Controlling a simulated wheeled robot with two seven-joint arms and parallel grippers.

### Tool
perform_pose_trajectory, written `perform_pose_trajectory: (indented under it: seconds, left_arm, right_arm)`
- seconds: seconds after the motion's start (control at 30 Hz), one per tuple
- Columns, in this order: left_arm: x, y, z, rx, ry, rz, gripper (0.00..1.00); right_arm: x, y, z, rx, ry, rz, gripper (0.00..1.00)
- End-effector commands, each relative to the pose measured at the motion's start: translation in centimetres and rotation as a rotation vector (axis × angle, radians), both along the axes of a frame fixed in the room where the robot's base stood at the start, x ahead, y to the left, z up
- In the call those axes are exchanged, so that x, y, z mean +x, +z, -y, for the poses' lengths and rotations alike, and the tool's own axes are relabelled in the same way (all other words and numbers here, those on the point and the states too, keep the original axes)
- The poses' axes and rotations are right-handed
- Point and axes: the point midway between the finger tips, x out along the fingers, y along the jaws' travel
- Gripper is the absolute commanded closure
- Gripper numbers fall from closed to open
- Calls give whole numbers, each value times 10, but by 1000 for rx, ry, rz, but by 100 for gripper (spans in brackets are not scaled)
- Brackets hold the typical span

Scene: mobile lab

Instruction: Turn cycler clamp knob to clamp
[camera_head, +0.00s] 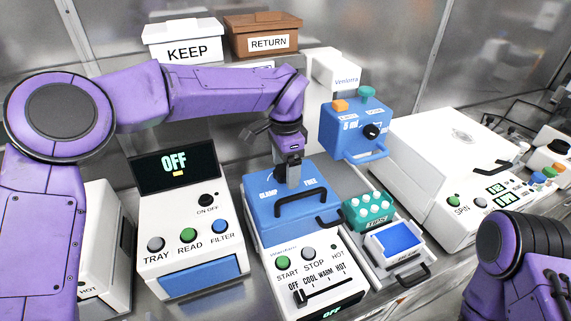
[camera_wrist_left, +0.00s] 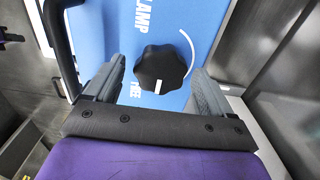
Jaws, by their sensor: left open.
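The cycler (camera_head: 262,212) has a blue lid marked CLAMP and FREE in the head view. Its black lobed clamp knob (camera_wrist_left: 161,66) shows in the wrist view, with a white pointer mark facing the bottom of that picture, on the FREE side. In the head view the knob is hidden by my left gripper (camera_head: 292,182), which points down at the lid. The left gripper is open, and in the wrist view its grey fingers (camera_wrist_left: 158,80) stand on either side of the knob, with a visible gap on each side. My right gripper is out of view.
A black handle (camera_head: 322,212) stands on the cycler lid's front. A teal tube rack (camera_head: 370,212) is to the right. The plate reader (camera_head: 185,225) is at left, a blue-headed device (camera_head: 352,130) behind, and the white spinner (camera_head: 455,150) at right.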

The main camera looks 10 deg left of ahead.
Motion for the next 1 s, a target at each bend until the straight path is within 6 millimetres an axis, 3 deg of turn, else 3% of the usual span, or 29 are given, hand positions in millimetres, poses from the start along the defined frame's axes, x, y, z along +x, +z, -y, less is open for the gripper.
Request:
perform_pose_trajectory:
  seconds: [0.07,0.2,0.23,0.63,1.0]
  left_arm:
    - [0,0,0,0,0,0,20]
    - [0,0,0,0,0,0,65]
    - [0,0,0,0,0,0,73]
    - [0,0,0,-1,-59,0,72]
    - [0,0,0,-2,-342,0,72]
  right_arm:
    - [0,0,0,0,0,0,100]
    - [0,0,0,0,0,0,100]
    - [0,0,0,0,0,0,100]
    - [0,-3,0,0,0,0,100]
    - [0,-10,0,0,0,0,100]
